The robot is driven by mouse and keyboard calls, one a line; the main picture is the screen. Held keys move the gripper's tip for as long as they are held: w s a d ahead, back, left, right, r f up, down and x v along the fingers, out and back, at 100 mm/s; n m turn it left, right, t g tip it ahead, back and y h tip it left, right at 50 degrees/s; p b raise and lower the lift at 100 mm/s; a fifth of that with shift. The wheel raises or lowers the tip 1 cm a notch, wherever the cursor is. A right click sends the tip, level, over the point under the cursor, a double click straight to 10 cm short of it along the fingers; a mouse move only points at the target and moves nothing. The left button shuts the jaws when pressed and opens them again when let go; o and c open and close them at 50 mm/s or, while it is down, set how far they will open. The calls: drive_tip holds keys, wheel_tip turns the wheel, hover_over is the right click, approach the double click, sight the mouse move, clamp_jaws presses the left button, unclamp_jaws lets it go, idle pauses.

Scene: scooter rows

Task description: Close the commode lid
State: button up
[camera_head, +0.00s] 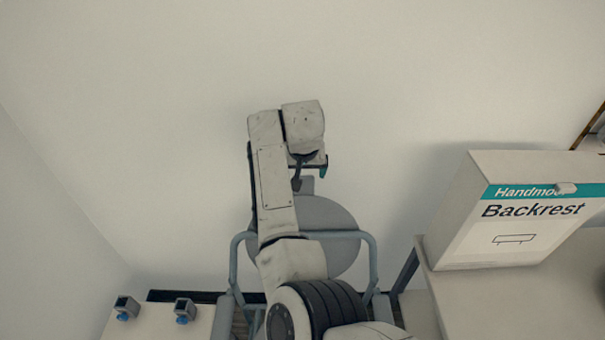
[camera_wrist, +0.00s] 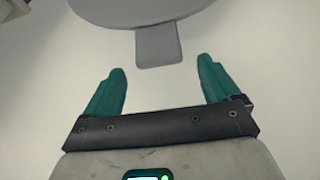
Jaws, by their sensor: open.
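The commode has a blue-grey tubular frame (camera_head: 362,236). Its grey round lid (camera_head: 342,217) stands raised behind the frame, partly hidden by my arm. The lid's small tab (camera_head: 308,184) points up at its top edge. In the wrist view the lid (camera_wrist: 140,10) is at the top, and its tab (camera_wrist: 158,46) reaches toward the space between my fingers. My gripper (camera_wrist: 161,80) is open and empty, with its teal fingertips just short of the tab's end and to either side of it. In the head view my gripper (camera_head: 309,165) is above the lid.
A white box labelled Backrest (camera_head: 515,215) stands on a pale table (camera_head: 480,295) to the right. A low white surface (camera_head: 150,323) with two small blue-and-grey items (camera_head: 185,310) is at the lower left. A plain wall stands behind the commode.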

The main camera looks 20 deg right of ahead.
sight(303, 177)
drive_tip(key=shift+x, duration=2)
drive_tip(key=c, duration=1.5)
